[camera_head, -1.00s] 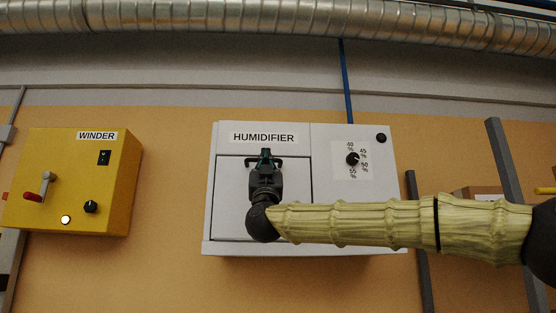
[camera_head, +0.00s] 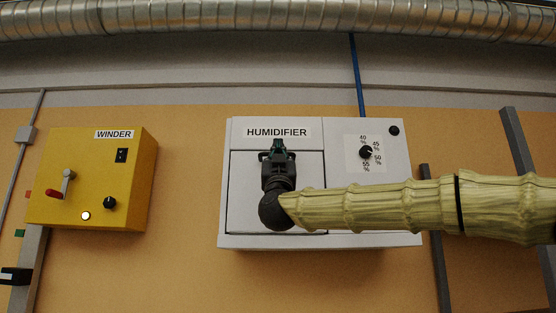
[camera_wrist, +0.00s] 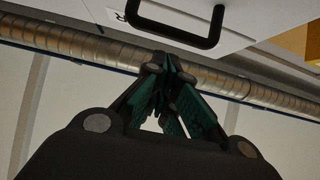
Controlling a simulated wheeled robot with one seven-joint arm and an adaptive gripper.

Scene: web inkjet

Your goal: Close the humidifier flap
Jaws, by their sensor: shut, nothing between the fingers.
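The humidifier (camera_head: 372,210) is a white box on the wall, labelled HUMIDIFIER. Its flap (camera_head: 245,195) is the white front panel on the left side. It looks about flush with the front, with dark lines around its edges; I cannot tell if it is fully shut. My gripper (camera_head: 278,146) is in front of the flap's upper middle and hides part of it. In the wrist view the fingers (camera_wrist: 165,65) are shut and empty. The flap's black handle (camera_wrist: 178,38) is just beyond the fingertips, not gripped; I cannot tell whether they touch.
A black dial (camera_head: 366,152) and a black button (camera_head: 394,130) are on the humidifier's right side. A yellow winder box (camera_head: 85,205) with a lever is to the left, with clear wall between. A metal duct (camera_head: 270,18) runs above.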

